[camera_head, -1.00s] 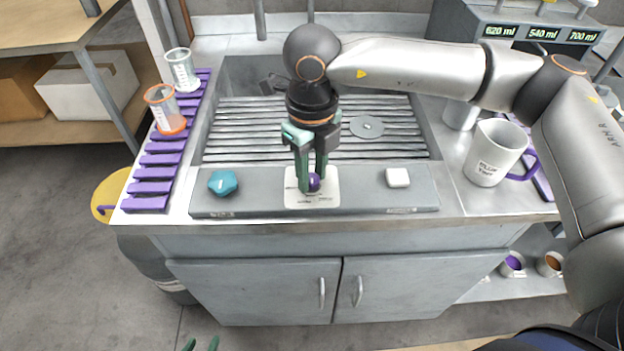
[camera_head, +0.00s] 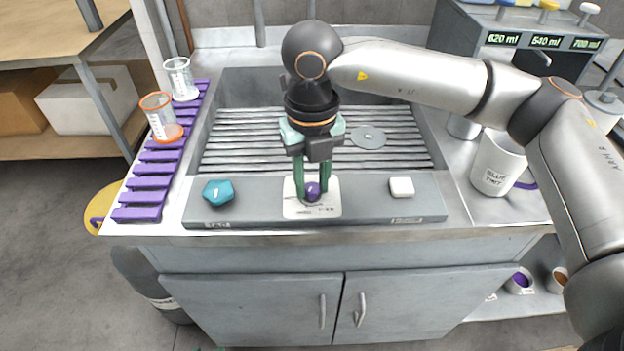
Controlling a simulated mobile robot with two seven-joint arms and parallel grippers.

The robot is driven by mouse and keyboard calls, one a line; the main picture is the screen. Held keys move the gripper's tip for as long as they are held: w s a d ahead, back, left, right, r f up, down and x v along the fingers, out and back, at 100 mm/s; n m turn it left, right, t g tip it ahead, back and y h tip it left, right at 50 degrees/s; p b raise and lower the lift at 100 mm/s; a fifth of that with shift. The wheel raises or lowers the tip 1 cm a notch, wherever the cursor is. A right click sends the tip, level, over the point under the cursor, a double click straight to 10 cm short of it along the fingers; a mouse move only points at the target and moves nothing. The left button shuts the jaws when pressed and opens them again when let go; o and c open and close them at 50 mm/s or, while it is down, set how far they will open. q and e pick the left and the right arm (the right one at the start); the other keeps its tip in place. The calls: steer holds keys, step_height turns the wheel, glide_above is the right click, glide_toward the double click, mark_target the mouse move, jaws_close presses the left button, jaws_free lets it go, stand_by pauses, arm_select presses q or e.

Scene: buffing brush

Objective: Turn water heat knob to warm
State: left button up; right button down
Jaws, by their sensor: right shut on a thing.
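The small round purple knob (camera_head: 312,191) sits on a white labelled plate (camera_head: 297,210) in the middle of the sink's grey front panel. The label's print is too small to read. My right gripper (camera_head: 312,188) points down from above, its green fingers shut on the purple knob, one on each side. The knob's top shows a light mark between the fingers.
A teal star-shaped knob (camera_head: 218,192) is left on the panel and a white square button (camera_head: 402,187) right. Two beakers (camera_head: 161,117) stand on a purple slatted rack (camera_head: 150,183). A white mug (camera_head: 497,163) is on the right counter. The slatted sink (camera_head: 240,140) lies behind.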

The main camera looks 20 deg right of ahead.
mark_target(312, 187)
steer(key=shift+r, duration=0.1)
steer(key=c, duration=0.6)
jaws_free()
step_height(312, 187, up, 12)
steer(key=shift+r+p, duration=0.2)
steer(key=shift+p, duration=0.1)
